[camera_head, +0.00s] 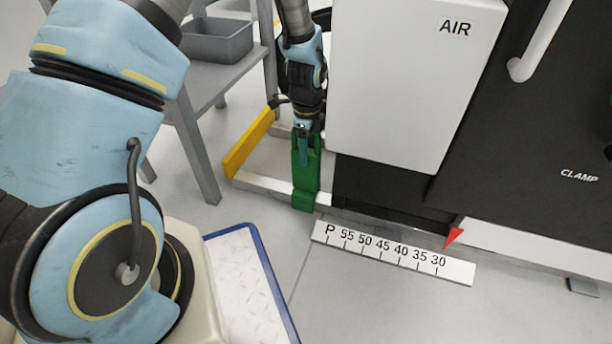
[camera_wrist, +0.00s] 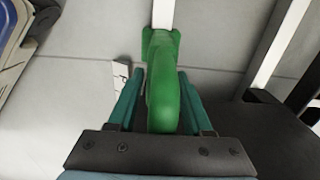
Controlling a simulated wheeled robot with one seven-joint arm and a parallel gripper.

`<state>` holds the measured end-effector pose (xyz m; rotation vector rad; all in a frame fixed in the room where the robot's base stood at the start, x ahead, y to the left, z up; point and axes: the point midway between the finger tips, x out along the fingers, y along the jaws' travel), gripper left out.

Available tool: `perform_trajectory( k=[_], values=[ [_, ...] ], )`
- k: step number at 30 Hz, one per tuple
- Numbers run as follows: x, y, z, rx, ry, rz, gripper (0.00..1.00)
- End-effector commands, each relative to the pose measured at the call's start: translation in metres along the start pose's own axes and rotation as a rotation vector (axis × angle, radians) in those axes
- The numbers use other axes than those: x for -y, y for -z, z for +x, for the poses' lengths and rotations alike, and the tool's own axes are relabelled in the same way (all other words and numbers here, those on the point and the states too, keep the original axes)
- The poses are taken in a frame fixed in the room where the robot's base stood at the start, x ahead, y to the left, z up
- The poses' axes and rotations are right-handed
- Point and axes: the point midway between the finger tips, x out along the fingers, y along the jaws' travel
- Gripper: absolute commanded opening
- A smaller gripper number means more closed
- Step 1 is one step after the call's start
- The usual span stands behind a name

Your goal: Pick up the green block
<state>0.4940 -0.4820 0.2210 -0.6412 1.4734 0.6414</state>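The green block (camera_head: 305,190) stands upright on a pale rail near the lower left corner of the white machine panel. My gripper (camera_head: 303,158) points down over its upper part. In the wrist view, the green block (camera_wrist: 163,100) lies between the two teal fingers of my gripper (camera_wrist: 160,74), with a narrow gap on the left side; contact on the right side is hard to tell. The fingers look open around the block. Part of the block is hidden behind the fingers in the head view.
The white AIR panel (camera_head: 415,80) is close on the right of my gripper. A scale strip (camera_head: 395,252) with a red pointer (camera_head: 453,238) lies below. A grey stand with a bin (camera_head: 216,42) is on the left, beside a yellow bar (camera_head: 247,143). A blue-edged board (camera_head: 240,270) lies in front.

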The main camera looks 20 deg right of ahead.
Motion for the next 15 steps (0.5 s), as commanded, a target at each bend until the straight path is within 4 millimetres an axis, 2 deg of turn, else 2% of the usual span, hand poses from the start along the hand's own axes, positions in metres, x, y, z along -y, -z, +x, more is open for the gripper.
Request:
perform_trajectory(
  k=[2,12,15],
  values=[
    [0.0000,0.0000,-0.0001,0.000,0.000,0.000,0.40],
    [-0.0001,0.0000,-0.0001,0.000,0.000,0.000,0.02],
    [-0.0001,0.0000,-0.0001,0.000,0.000,0.000,0.00]
  ],
)
